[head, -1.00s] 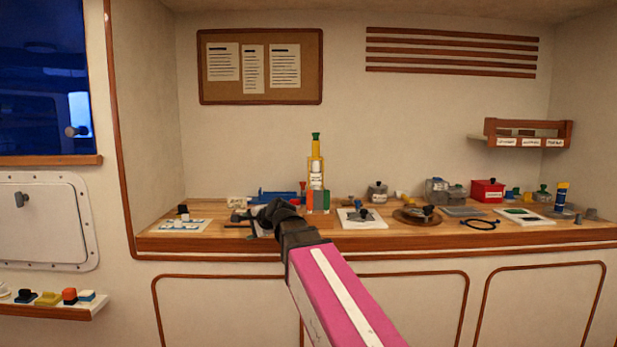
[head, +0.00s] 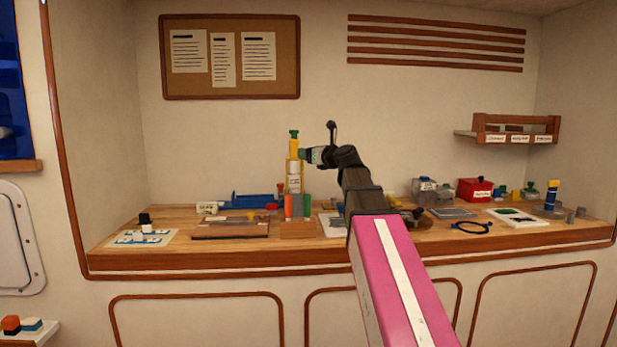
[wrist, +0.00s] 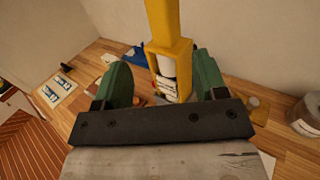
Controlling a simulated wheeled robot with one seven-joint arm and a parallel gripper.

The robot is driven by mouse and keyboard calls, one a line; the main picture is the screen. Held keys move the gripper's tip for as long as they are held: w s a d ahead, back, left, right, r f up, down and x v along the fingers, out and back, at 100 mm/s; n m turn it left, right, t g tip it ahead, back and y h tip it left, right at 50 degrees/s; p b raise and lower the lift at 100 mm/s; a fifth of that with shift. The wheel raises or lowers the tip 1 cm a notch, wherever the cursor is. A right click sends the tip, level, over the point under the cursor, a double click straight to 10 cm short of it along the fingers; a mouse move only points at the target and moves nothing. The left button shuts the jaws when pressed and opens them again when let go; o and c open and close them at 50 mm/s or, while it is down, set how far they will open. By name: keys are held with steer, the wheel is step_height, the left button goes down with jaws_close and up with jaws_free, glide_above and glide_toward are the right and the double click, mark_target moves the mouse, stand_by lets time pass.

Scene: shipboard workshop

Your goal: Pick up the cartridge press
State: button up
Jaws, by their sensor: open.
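The cartridge press (head: 295,170) stands upright on the bench, a tall yellow frame with a green top and a white labelled cylinder inside. In the wrist view its yellow frame (wrist: 156,25) shows in the gap between my green fingers. My gripper (head: 308,155) is at the right of the press's upper part in the head view. In the wrist view my gripper (wrist: 163,78) is open, one finger on each side of the frame. I see no clear contact, and I cannot tell how deep the frame is between the fingers.
A blue tool (head: 250,201) and a wooden board (head: 231,228) lie left of the press. Orange and green blocks (head: 297,206) stand at its foot. A red box (head: 475,190) and a black ring (head: 472,227) are farther right. The air above the bench is mostly clear.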

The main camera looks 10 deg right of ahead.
mark_target(294, 149)
steer(key=x, duration=1)
steer(key=shift+w+d, duration=0.1)
steer(key=shift+w, duration=0.4)
steer(key=shift+s, duration=0.1)
steer(key=c, duration=1)
